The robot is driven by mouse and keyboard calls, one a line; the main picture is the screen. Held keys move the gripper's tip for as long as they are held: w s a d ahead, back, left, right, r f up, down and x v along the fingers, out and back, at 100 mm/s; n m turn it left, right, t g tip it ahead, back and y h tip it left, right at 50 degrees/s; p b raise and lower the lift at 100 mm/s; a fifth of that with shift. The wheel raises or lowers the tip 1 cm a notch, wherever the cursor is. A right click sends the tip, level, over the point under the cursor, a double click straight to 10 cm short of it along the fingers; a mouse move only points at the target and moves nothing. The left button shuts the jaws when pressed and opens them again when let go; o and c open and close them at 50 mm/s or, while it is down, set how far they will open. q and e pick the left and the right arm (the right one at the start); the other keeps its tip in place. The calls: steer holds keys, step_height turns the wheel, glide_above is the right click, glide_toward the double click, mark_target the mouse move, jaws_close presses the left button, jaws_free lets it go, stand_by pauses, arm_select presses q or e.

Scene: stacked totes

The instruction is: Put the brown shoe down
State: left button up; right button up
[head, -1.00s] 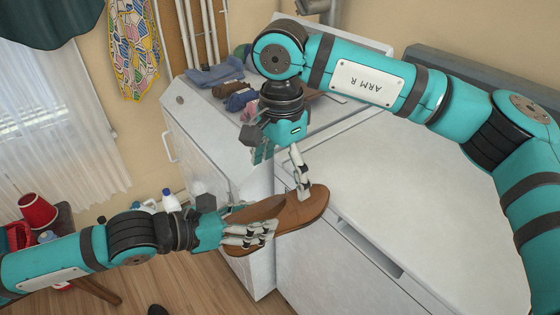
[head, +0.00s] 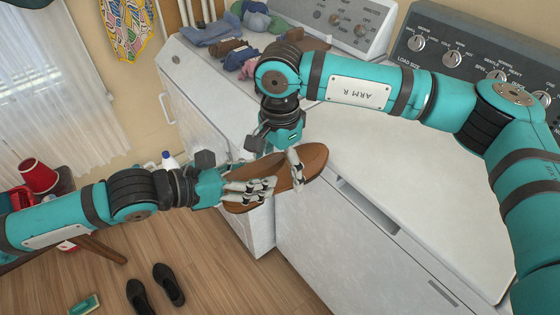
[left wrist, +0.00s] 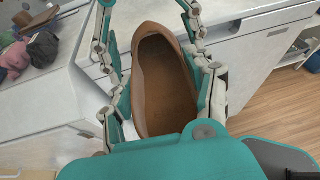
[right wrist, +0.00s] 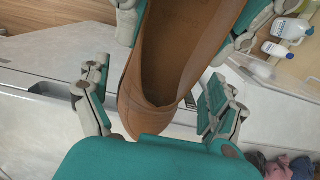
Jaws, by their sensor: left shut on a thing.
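The brown shoe (head: 312,163) is held in the air by my left gripper (head: 250,190), in front of the white appliances. My left gripper is shut on its heel end, with fingers on both sides in the left wrist view (left wrist: 158,85). The shoe's opening faces that camera. My right gripper (head: 284,163) is at the toe end. In the right wrist view its open fingers (right wrist: 152,105) stand on either side of the toe, with gaps visible beside the shoe (right wrist: 150,95). One right finger is partly hidden behind the shoe in the head view.
The white appliance top (head: 410,165) on the right has a wide clear area. The other appliance top carries folded and rolled clothes (head: 232,50) at the back. Dark shoes (head: 140,296) lie on the wooden floor. A red bucket (head: 38,175) stands at the left.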

steer(key=c, duration=1.4)
arm_select(q)
steer(key=o, duration=1.5)
steer(key=shift+c, duration=0.2)
arm_select(e)
steer(key=shift+c, duration=0.2)
